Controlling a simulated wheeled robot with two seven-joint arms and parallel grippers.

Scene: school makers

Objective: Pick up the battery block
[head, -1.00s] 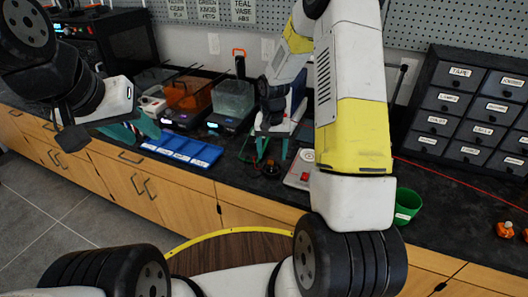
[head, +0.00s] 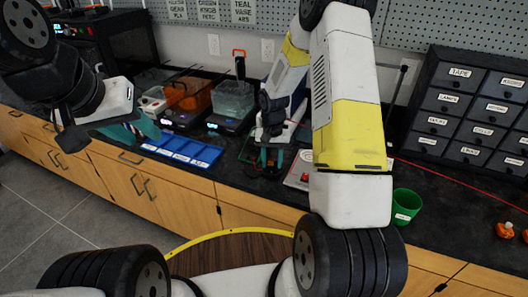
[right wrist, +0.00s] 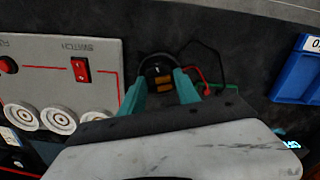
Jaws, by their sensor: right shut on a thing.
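The battery block (right wrist: 157,69) is a small dark piece with orange marks, with a black and a red wire near it. In the right wrist view it sits between the two teal fingertips of my right gripper (right wrist: 160,84), which is shut on it. In the head view my right gripper (head: 269,160) points down at the black counter, and its fingers and wrist mostly hide the block. I cannot tell whether the block is clear of the counter. My left gripper (head: 140,130) is at the far left, its teal fingers apart and empty, away from the block.
A grey switch panel (right wrist: 50,60) with a red switch and round terminals lies beside the block. A blue tray (head: 182,149), a printer with a clear bin (head: 232,100), a green cup (head: 406,207) and a drawer cabinet (head: 470,110) stand along the counter (head: 350,185).

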